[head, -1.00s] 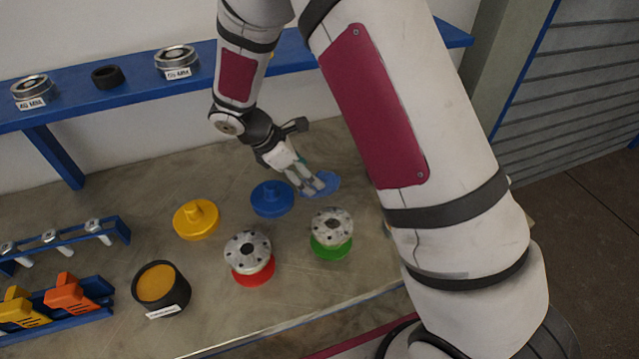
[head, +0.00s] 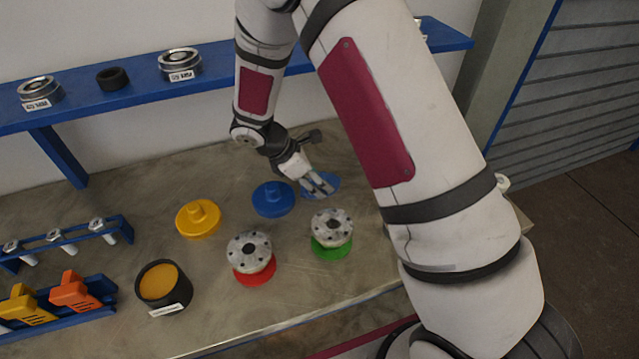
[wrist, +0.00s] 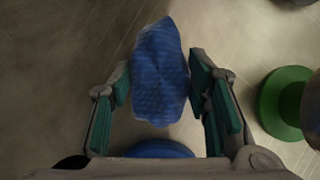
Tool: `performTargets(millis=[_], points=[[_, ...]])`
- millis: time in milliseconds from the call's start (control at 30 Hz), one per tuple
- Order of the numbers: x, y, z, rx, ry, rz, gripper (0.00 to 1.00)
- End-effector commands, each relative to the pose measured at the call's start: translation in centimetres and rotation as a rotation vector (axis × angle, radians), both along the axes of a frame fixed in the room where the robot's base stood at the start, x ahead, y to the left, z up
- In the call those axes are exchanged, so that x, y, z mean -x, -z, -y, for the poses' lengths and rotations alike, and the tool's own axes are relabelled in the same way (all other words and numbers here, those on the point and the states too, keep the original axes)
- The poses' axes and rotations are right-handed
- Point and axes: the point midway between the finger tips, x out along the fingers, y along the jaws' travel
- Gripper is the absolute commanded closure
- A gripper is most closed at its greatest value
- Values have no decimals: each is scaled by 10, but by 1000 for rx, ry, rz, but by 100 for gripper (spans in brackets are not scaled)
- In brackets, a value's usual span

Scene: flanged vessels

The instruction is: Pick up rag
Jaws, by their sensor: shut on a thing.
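The rag is a blue, dimpled cloth (head: 333,180) at the back of the workbench, beside the blue flanged piece. In the wrist view the rag (wrist: 160,72) is bunched between the two green-padded fingers. My gripper (head: 322,190) reaches down over the rag and is shut on it. In the wrist view my gripper (wrist: 161,84) has a finger on each side of the cloth. The fingers hide part of the rag in the head view. I cannot tell whether the rag is clear of the bench.
A blue flanged piece (head: 272,199) stands just left of my gripper, a yellow one (head: 198,218) farther left. Grey flanges sit on a red base (head: 255,277) and a green base (head: 331,248) in front. A dark pot (head: 160,287) and blue shelf (head: 225,72) are near.

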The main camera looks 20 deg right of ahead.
Motion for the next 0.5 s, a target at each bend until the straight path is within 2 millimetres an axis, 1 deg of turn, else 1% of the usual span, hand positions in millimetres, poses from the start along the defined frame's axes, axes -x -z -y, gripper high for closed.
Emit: performTargets(millis=[133,233,500], points=[[-1,-5,0,0,1,2,84],[-1,-17,0,-1,0,4,84],[-1,-69,0,-1,2,6,84]])
